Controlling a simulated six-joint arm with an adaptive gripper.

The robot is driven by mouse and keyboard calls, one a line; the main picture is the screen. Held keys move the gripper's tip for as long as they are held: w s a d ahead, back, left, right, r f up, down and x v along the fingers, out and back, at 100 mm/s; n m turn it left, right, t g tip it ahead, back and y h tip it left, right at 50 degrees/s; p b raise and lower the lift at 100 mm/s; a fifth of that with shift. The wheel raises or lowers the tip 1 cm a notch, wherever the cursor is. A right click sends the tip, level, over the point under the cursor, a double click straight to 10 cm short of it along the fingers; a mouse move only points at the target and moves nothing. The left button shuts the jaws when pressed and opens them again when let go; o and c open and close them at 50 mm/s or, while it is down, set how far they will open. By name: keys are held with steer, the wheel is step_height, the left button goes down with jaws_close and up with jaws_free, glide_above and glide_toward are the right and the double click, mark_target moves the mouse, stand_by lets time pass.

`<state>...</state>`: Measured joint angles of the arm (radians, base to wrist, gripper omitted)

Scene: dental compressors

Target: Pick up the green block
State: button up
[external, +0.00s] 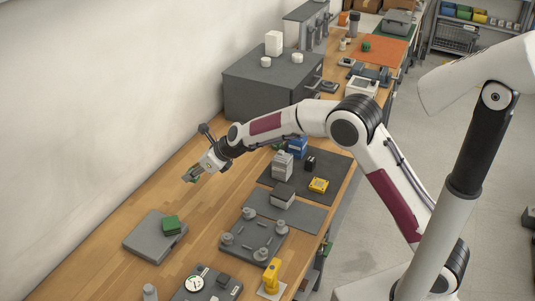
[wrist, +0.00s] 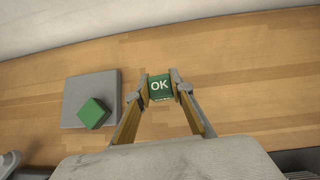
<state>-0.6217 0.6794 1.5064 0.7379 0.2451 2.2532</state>
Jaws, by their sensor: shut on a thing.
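A green block marked "OK" (wrist: 160,88) is between my fingertips in the wrist view. My gripper (wrist: 160,92) is shut on it, one finger against each side. In the external view my gripper (external: 191,177) is above the wooden bench near the wall, and only a small bit of green shows at its tips. A second green block (wrist: 94,113) sits on a grey plate (wrist: 75,88) to the left in the wrist view. In the external view this block (external: 171,225) rests on the right part of the grey plate (external: 143,240).
A dark plate with several round posts (external: 252,240) lies right of the grey plate. Dark mats hold a yellow block (external: 319,185) and grey boxes. A large dark cabinet (external: 270,85) stands behind. The wooden bench (external: 185,155) is bare along the wall.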

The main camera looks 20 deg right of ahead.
steer(key=shift+r, duration=0.2)
stand_by(0.6)
steer(key=s+a+r+n+g+y, duration=0.1)
steer(key=s+a+n, duration=0.1)
steer(key=s+a, duration=0.7)
step_height(320, 180, up, 2)
steer(key=n+g, duration=0.1)
steer(key=n, duration=0.1)
glide_above(141, 243)
steer(key=s+d, duration=0.1)
steer(key=d, duration=0.2)
steer(key=shift+s+r, duration=0.1)
steer(key=shift+r, duration=0.05)
steer(key=shift+f, duration=2.95)
steer(key=shift+f, duration=2.05)
